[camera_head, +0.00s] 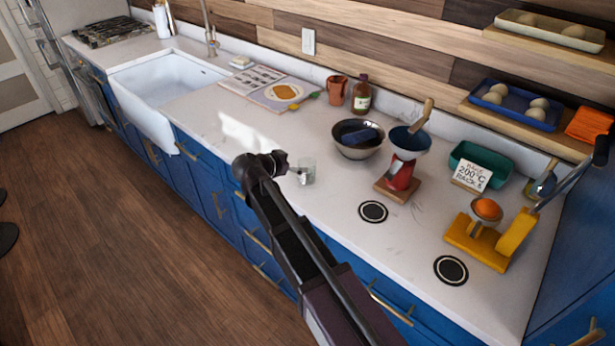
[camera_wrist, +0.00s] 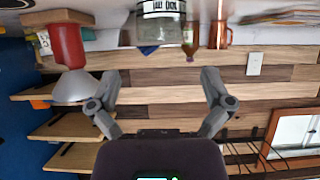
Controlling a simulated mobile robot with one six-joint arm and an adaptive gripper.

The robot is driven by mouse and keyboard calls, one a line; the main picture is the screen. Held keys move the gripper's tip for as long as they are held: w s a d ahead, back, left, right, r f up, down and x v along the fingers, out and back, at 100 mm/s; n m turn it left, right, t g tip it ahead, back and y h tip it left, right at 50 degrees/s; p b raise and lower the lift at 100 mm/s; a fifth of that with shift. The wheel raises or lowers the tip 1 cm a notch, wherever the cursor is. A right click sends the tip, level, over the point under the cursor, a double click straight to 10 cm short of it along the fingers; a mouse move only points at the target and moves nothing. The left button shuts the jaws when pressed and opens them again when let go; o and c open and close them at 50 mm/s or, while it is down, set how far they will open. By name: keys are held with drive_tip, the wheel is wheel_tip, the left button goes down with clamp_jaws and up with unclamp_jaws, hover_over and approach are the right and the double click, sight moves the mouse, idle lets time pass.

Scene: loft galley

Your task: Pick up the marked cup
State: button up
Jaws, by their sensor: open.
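A small clear glass cup (camera_head: 306,172) stands upright on the white counter (camera_head: 270,150), near its front edge. In the wrist view, which is upside down, the cup (camera_wrist: 163,24) shows a band of dark print and is cut off by the top edge. My gripper (camera_head: 292,171) is just left of the cup in the head view, low over the counter. In the wrist view my gripper (camera_wrist: 161,78) has its two fingers spread wide with nothing between them. The cup lies beyond the fingertips, roughly centred between them. Whether a fingertip touches the glass cannot be told.
A grey bowl (camera_head: 358,146) and a red stand with a blue bowl (camera_head: 402,165) are right of the cup. A terracotta mug (camera_head: 337,90) and a bottle (camera_head: 361,94) stand behind. Two black round pads (camera_head: 373,211) lie to the right. The counter left of the cup is clear.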

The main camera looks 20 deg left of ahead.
sight(307, 162)
drive_tip(key=shift+x, duration=0.8)
drive_tip(key=shift+a+f+b+x, duration=0.1)
drive_tip(key=shift+f+b+x, duration=0.05)
drive_tip(key=shift+b+x, duration=0.65)
drive_tip(key=shift+a+f+b+x, duration=0.1)
drive_tip(key=shift+b+x, duration=0.45)
drive_tip(key=shift+x, duration=0.5)
drive_tip(key=shift+w+d+f, duration=0.3)
drive_tip(key=shift+w, duration=0.25)
drive_tip(key=c, duration=0.9)
drive_tip(key=shift+r, duration=0.2)
